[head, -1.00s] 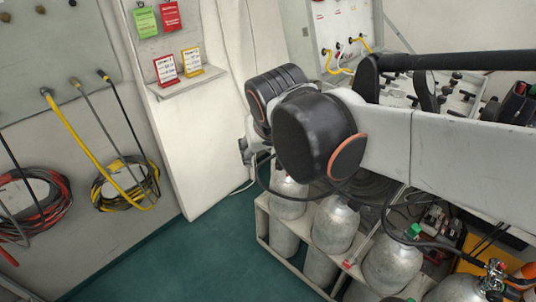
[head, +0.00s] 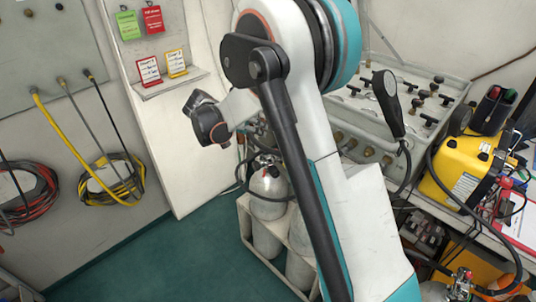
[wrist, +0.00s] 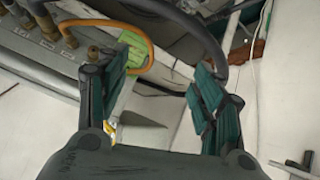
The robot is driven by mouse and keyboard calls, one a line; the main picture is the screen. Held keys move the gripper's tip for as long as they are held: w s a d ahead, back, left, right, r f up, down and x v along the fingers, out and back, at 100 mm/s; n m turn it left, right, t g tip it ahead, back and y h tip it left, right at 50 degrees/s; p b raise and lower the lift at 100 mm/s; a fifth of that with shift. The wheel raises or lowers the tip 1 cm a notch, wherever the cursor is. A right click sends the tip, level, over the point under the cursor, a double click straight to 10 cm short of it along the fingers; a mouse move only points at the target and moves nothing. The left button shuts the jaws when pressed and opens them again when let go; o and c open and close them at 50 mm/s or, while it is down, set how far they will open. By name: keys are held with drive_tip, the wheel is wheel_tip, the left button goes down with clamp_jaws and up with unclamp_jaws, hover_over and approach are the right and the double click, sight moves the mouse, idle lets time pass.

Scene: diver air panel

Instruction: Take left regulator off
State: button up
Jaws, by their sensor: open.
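Gas cylinders stand in a pale rack in the head view. The leftmost visible cylinder (head: 268,190) has a dark fitting (head: 266,163) and a black hose at its top, partly behind my arm. I cannot tell clearly whether this fitting is the left regulator. A black hose (wrist: 225,65) arcs beyond the fingers. The fingertips are not clear in the head view.
A valve console (head: 400,105) stands behind my arm, with a yellow case (head: 465,180) on the bench to its right. Brass fittings (wrist: 70,40) and an orange hose (wrist: 145,35) show in the wrist view. Coiled hoses (head: 110,180) hang at the left. Green floor (head: 190,255) is clear.

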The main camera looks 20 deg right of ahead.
drive_tip(key=w+f+m+h, duration=0.2)
drive_tip(key=w+f+m, duration=0.15)
drive_tip(key=f, duration=0.45)
drive_tip(key=m+g+h, duration=0.1)
drive_tip(key=m+h, duration=0.1)
approach(273, 155)
drive_tip(key=b+x, duration=0.4)
drive_tip(key=x, duration=0.7)
drive_tip(key=shift+w+f, duration=0.1)
clamp_jaws()
